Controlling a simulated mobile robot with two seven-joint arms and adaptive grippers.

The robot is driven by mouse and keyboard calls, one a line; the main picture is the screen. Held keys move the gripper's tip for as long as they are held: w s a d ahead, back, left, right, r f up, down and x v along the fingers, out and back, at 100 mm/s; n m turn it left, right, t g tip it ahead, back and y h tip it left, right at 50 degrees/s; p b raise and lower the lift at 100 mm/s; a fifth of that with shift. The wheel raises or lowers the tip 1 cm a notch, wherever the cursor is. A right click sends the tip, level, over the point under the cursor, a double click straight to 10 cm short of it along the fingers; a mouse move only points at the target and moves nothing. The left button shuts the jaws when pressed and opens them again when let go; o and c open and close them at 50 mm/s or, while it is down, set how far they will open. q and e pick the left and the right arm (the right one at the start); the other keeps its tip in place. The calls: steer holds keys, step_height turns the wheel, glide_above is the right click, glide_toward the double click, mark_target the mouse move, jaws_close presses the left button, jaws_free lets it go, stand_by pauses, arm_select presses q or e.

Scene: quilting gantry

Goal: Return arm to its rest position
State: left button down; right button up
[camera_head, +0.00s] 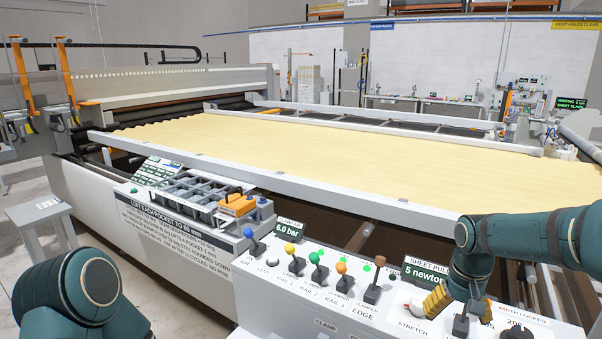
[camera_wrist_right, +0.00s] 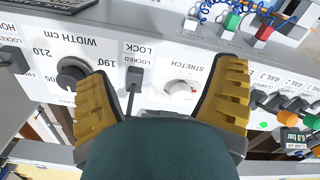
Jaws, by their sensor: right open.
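My right gripper (camera_head: 461,305) is over the right end of the control panel (camera_head: 290,285), with its yellow fingers pointing down. In the right wrist view its two fingers are spread wide (camera_wrist_right: 163,85) with nothing held between them. The black LOCK lever (camera_wrist_right: 133,80) and the white STRETCH knob (camera_wrist_right: 180,88) show in the gap between the fingers. The lever also shows in the head view (camera_head: 461,325), close below the gripper. My right arm comes in from the right edge. My left arm shows only as teal links at the lower left; its gripper is out of view.
Several coloured clamp levers (camera_head: 318,268) stand up along the panel, left of the gripper. A width knob (camera_wrist_right: 72,72) is beside the LOCK lever. A grey tray (camera_head: 190,195) with an orange-topped device (camera_head: 237,205) sits farther left. The yellow sheet (camera_head: 330,150) lies behind the front rail.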

steer(key=s+a+f+n+y, duration=0.1)
steer(key=s+a+f, duration=0.1)
steer(key=a+f, duration=0.55)
steer(key=s+a+f+y, duration=0.15)
steer(key=a+f, duration=0.35)
steer(key=f, duration=0.5)
arm_select(q)
steer(key=shift+s, duration=0.2)
arm_select(e)
steer(key=s+a+f, duration=0.4)
steer(key=s+f, duration=0.1)
steer(key=s, duration=0.2)
steer(key=s+a+f+t+y, duration=0.1)
steer(key=s+a+f, duration=0.4)
steer(key=s, duration=0.1)
steer(key=shift+s+a+f+m+t, duration=0.2)
steer(key=shift+s+f+m+t, duration=0.1)
steer(key=shift+s+f+m, duration=0.1)
steer(key=shift+r, duration=0.1)
